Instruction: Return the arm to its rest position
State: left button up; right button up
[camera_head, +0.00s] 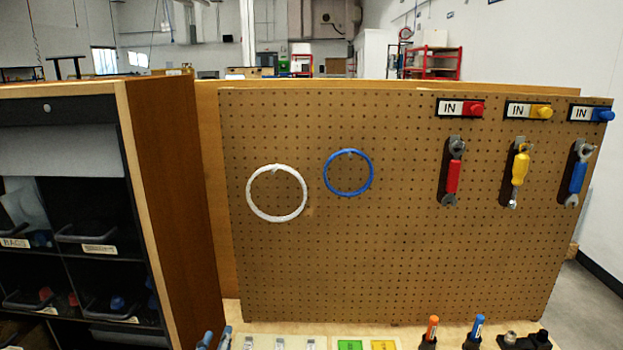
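Two slim blue-grey tips (225,337) stick up at the bottom edge, left of centre, slightly apart. I cannot tell whether they are the fingers of my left gripper or the handles of a tool. The rest of what they belong to is cut off by the picture edge. No other part of my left arm can be made out clearly. I cannot make out my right gripper or its arm.
A pegboard (320,265) carries a white ring (276,216), a blue ring (370,181) and several tools. A bin cabinet (172,200) stands left. An orange-topped tool (432,328) and a blue-topped tool (478,327) stand on the bench below.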

pick_arm(q)
jog(key=s+a+f+g+y, duration=0.1)
jog(key=s+a+f+g, duration=0.15)
jog(key=s+f, duration=0.4)
jog(key=s+a+f+g, duration=0.1)
jog(key=s+f+g, duration=0.35)
jog(key=f, duration=0.35)
jog(key=s+d+f+g+h, duration=0.1)
jog(key=s+f+g, duration=0.25)
jog(key=s, duration=0.45)
jog(key=s+f+g, duration=0.3)
jog(key=s+f, duration=0.1)
jog(key=s, duration=0.4)
jog(key=s+f, duration=0.3)
jog(key=f, duration=2.4)
jog(key=s+a+f+g, duration=0.2)
jog(key=s+a+f, duration=0.1)
jog(key=s+f, duration=1.1)
jog(key=shift+s+f+m, duration=0.4)
jog(key=shift+s, duration=0.85)
